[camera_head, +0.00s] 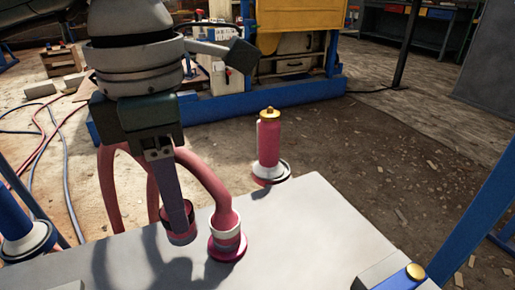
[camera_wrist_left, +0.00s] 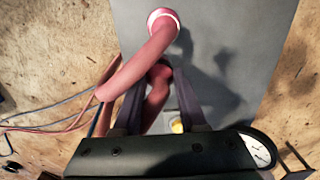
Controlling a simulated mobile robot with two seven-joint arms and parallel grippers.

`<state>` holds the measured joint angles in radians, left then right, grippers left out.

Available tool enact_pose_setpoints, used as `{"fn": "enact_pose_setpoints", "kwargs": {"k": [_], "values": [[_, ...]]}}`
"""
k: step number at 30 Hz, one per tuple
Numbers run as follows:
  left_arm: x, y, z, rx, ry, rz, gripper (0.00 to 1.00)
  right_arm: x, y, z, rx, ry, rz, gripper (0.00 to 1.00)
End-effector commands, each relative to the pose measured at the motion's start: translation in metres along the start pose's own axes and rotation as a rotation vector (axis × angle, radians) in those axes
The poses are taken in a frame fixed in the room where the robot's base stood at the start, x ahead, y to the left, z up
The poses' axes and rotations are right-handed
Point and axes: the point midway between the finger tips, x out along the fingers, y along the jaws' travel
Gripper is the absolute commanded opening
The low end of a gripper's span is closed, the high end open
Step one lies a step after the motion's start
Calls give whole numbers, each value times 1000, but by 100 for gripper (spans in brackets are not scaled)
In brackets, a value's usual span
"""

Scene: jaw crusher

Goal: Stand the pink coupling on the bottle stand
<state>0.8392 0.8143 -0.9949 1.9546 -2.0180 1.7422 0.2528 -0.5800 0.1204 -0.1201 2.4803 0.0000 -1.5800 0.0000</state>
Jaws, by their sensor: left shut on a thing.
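My left gripper (camera_head: 178,225) points down above the pale table's near-left part, shut on a pink-red hose end or coupling (camera_head: 181,238). In the left wrist view the pink-red piece (camera_wrist_left: 160,74) shows between the fingers, partly hidden by them. A pink hose (camera_head: 208,180) arches beside the gripper to a pink, white-banded fitting (camera_head: 228,245) on the table, right of the fingers. I cannot tell which of these is the bottle stand.
The pale table (camera_head: 300,240) is clear at its middle and right. A blue cylinder on a round base (camera_head: 25,240) stands at the left. A blue part with a brass cap (camera_head: 405,277) is at the front right. Blue frame bars rise at the right.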

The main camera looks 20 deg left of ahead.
Motion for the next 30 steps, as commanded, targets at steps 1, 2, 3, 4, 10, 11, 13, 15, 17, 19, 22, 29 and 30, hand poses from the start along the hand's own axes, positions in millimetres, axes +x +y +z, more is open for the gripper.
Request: {"fn": "enact_pose_setpoints", "kwargs": {"k": [1,2,3,4,10,11,13,15,17,19,22,29,30], "values": [[11,-1,-1,1,2,-2,4,5,0,2,0,0,0,76],[16,-1,0,1,1,-2,4,7,0,2,0,0,0,76],[23,-1,0,1,2,-2,4,10,0,3,0,0,0,76],[28,-1,0,0,2,-3,4,12,0,4,0,0,0,76],[35,0,0,1,-1,0,4,12,0,4,0,0,0,76],[34,0,0,1,-1,0,4,12,0,4,0,0,0,76],[34,0,0,1,-1,0,4,12,0,4,0,0,0,76],[36,0,0,1,-1,0,4,13,0,4,0,0,0,76],[39,0,0,1,0,0,4,16,-1,5,0,0,0,76],[38,0,0,1,0,0,47,14,-1,4,0,0,0,76],[37,0,0,1,0,0,58,14,-1,4,0,0,0,76],[37,0,0,0,0,0,71,14,-1,4,1,0,0,76],[37,0,0,0,0,0,71,14,-1,4,1,0,0,76]]}}
